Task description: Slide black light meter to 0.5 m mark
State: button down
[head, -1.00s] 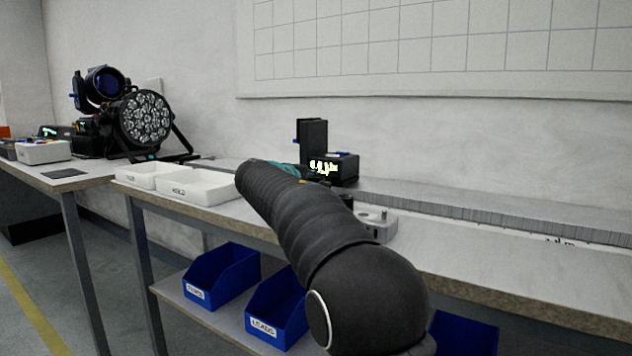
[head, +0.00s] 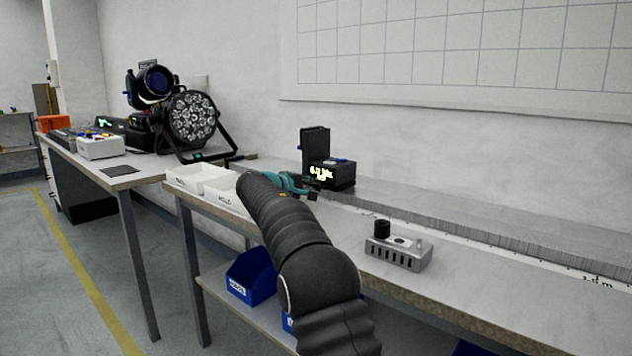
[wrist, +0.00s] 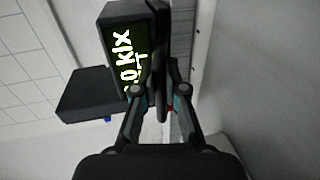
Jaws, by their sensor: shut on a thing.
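The black light meter (head: 332,174) stands on the bench beside the long rail, its lit green-white display facing my camera and a taller black upright block (head: 314,148) at its back left. My gripper (head: 306,190), teal at the fingers, is low at its front, partly hidden by my arm. In the wrist view the meter's display (wrist: 128,58) fills the upper middle, reading in klx. There my gripper (wrist: 162,98) is shut on a thin dark part at the meter's side. The 0.5 m mark cannot be made out.
White trays (head: 178,182) sit left of my arm. A grey slotted block (head: 398,256) with a black knob stands on the bench front at right. A marked scale (head: 560,262) runs along the rail to the right. A par can (head: 193,118) stands on the left table.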

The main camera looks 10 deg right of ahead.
jog(key=c, duration=1.2)
grip_release()
jog(key=v, duration=1.2)
